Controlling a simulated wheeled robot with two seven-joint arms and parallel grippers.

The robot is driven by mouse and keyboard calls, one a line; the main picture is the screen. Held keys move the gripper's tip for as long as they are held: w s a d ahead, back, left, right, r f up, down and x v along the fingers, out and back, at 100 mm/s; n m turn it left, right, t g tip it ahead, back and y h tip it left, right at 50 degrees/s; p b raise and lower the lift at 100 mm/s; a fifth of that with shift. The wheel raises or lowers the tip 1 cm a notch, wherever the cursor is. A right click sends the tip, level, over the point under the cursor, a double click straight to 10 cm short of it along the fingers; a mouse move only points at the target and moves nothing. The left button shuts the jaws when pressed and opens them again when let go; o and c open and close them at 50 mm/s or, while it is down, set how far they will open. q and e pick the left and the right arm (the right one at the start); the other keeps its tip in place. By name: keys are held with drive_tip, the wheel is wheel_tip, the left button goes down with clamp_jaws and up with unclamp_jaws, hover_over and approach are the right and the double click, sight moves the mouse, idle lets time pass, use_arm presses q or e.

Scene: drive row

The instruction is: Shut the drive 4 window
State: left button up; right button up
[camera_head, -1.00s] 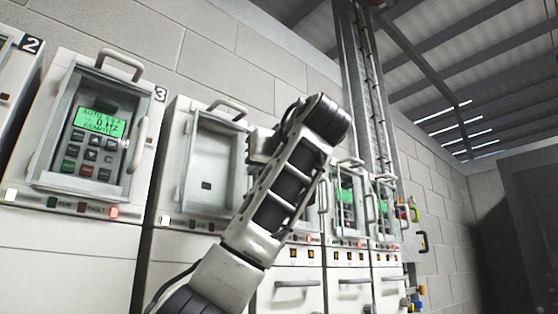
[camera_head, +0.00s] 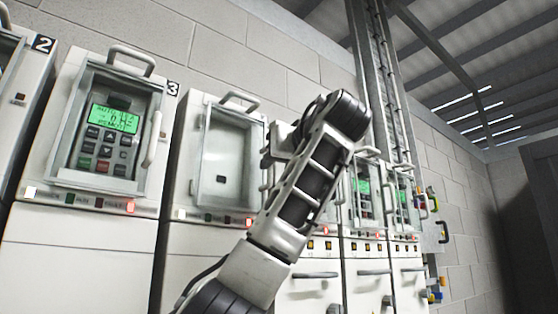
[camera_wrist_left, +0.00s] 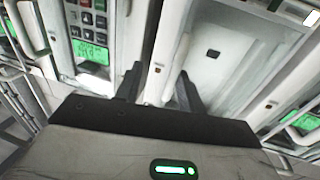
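Drive 4 is the cabinet to the right of the one labelled 3; my arm covers its right part and its number. Its recess (camera_head: 224,152) shows a bare pale panel with a small dark square and no keypad or display. I cannot tell clearly how far its window stands open. My left gripper (camera_wrist_left: 158,90) has its two dark fingers apart, and a pale edge shows between them. I cannot tell whether they touch it. In the head view the fingers are hidden behind my arm. The drive 4 panel also shows in the wrist view (camera_wrist_left: 222,45). My right gripper is not visible.
Drive 3 (camera_head: 110,125), with a lit green display and handles, stands to the left. Drive 2 (camera_head: 20,75) is at the left edge. More drives with green displays (camera_head: 363,187) stand to the right of my arm. Handles stick out from the cabinet fronts.

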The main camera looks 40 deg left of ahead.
use_arm(q)
drive_tip(key=shift+w+d+f, duration=0.1)
drive_tip(key=shift+f, duration=0.1)
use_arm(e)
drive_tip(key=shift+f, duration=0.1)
use_arm(q)
drive_tip(key=b+v, duration=0.3)
drive_tip(key=v, duration=1.3)
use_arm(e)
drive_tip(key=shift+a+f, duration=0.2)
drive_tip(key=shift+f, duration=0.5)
use_arm(q)
drive_tip(key=shift+r, duration=0.15)
drive_tip(key=shift+c, duration=0.2)
